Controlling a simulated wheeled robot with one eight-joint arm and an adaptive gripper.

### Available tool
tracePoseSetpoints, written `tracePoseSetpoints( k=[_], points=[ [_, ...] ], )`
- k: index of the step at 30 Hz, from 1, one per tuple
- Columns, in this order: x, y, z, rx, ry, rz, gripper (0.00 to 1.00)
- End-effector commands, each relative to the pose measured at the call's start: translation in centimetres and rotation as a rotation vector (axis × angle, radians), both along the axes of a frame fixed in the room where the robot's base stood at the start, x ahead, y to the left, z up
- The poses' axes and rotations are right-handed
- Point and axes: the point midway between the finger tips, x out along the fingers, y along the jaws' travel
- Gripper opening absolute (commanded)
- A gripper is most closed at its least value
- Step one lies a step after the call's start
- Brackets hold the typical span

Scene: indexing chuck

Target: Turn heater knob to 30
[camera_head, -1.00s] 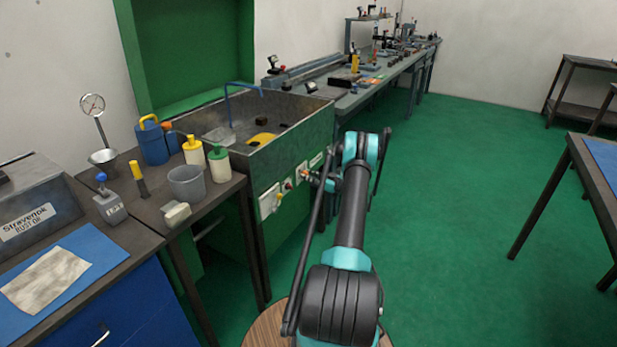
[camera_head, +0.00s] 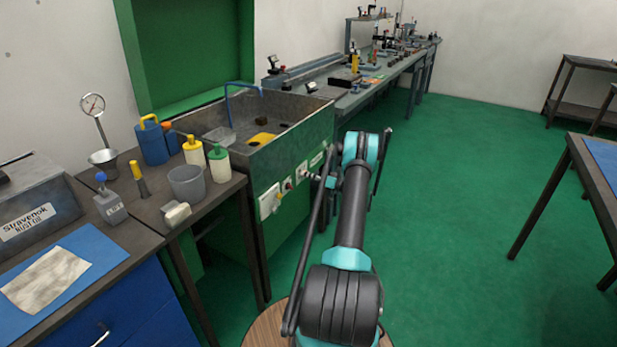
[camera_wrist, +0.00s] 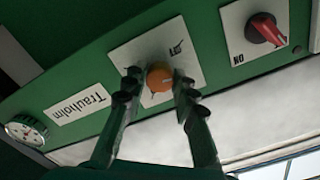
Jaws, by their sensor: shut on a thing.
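In the wrist view an orange round knob (camera_wrist: 159,77) sits on a white plate (camera_wrist: 140,50) on the green front panel. Dark marks show on the plate beside the knob, but no number on it can be read. My gripper (camera_wrist: 158,78) is shut on the orange knob, one dark fingertip on each side of it. In the head view my gripper (camera_head: 310,176) reaches the front of the green sink tank (camera_head: 290,155). There the knob is mostly hidden by the fingers.
A Trauholm label (camera_wrist: 83,102) and a round gauge (camera_wrist: 26,129) lie to the left. The green floor (camera_head: 450,200) right of my arm is clear.

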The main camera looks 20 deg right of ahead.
Motion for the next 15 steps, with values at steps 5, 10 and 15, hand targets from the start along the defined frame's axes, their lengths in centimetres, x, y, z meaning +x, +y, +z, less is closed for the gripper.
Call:
tracePoseSetpoints(
  k=[5,10,15],
  points=[
    [-0.04,-0.09,-0.02,0.130,0.102,-0.001,0.00],
    [-0.05,-0.10,-0.03,0.258,0.201,-0.001,0.00],
    [-0.05,-0.12,-0.04,0.385,0.301,-0.002,0.00]
  ],
)
